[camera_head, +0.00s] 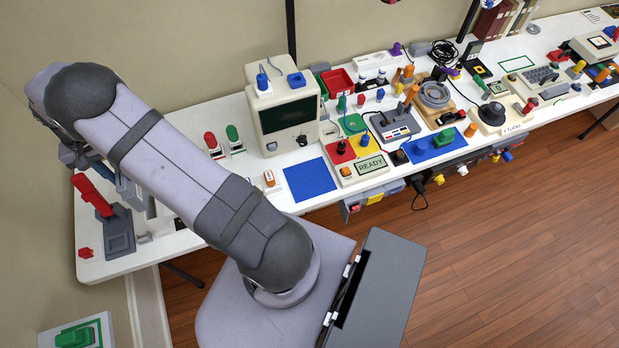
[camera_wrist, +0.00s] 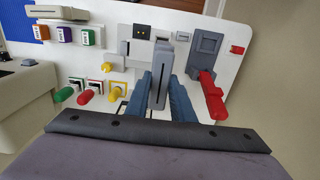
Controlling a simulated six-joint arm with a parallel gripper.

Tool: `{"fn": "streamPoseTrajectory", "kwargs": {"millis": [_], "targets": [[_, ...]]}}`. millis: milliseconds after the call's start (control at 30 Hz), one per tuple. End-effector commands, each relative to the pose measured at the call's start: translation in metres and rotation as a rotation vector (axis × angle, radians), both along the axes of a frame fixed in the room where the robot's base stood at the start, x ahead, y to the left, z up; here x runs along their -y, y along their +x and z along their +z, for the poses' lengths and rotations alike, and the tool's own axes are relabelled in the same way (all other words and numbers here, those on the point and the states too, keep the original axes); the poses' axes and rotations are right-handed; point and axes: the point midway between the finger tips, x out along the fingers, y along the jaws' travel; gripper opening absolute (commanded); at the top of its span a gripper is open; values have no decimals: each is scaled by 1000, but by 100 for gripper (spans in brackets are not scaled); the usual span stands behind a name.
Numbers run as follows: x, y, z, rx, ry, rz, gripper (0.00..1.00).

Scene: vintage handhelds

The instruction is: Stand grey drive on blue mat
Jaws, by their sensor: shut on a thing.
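In the wrist view, the grey drive (camera_wrist: 161,75) is a narrow slab standing on edge between the two dark blue fingers of my gripper (camera_wrist: 162,88), which is shut on it. I cannot tell whether it touches the white table below. The blue mat (camera_head: 310,180) is a flat, bare square on the table in front of the beige monitor in the head view. A blue patch at the top left of the wrist view is probably its edge (camera_wrist: 41,32). In the head view my arm hides the drive and most of my gripper, left of the mat.
A red lever (camera_wrist: 212,98) on a grey base stands close right of the drive. Yellow, red and green plugs (camera_wrist: 90,95) and several small labelled blocks (camera_wrist: 63,36) lie to its left. The monitor (camera_head: 285,110) and a READY box (camera_head: 362,168) flank the mat.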

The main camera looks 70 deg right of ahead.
Motion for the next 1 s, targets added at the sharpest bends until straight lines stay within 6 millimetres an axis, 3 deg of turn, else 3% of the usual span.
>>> {"fn": "streamPoseTrajectory", "kwargs": {"millis": [167,267,467,667,800,1000], "targets": [[6,-1,-1,1,0,-24,0],[20,-5,-5,3,0,-81,0],[77,-26,-18,3,-1,-331,0],[156,-74,-35,3,-1,-728,0],[207,-119,-47,3,0,-1033,0],[262,-191,-65,3,0,-1456,0]]}}
